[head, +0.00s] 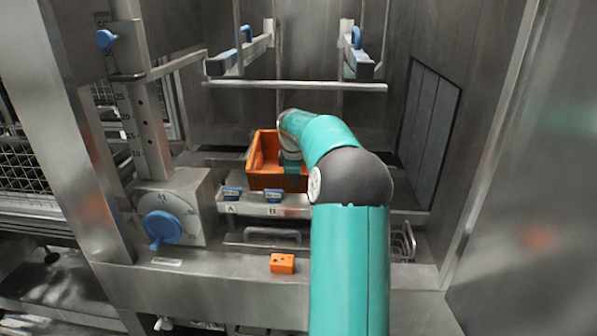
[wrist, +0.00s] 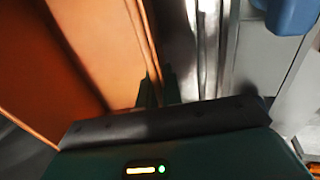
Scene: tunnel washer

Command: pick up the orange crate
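The orange crate (head: 256,160) is an open box on a metal ledge inside the washer, near the middle of the head view. My arm reaches over its right side and hides part of it. My gripper (head: 292,180) points down at the crate's front wall. In the wrist view the crate (wrist: 95,45) fills the left side, its wall edge running down to my gripper (wrist: 157,90). The dark green fingers are at that edge, mostly hidden behind the gripper body. I cannot tell whether they press on the wall.
Blue clips (head: 232,193) sit on the ledge in front of the crate. A small orange block (head: 282,263) lies on the front sill. A metal crossbar (head: 295,86) spans above and behind the crate. A blue-knobbed dial (head: 163,228) stands at the left, a steel wall (head: 480,110) at the right.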

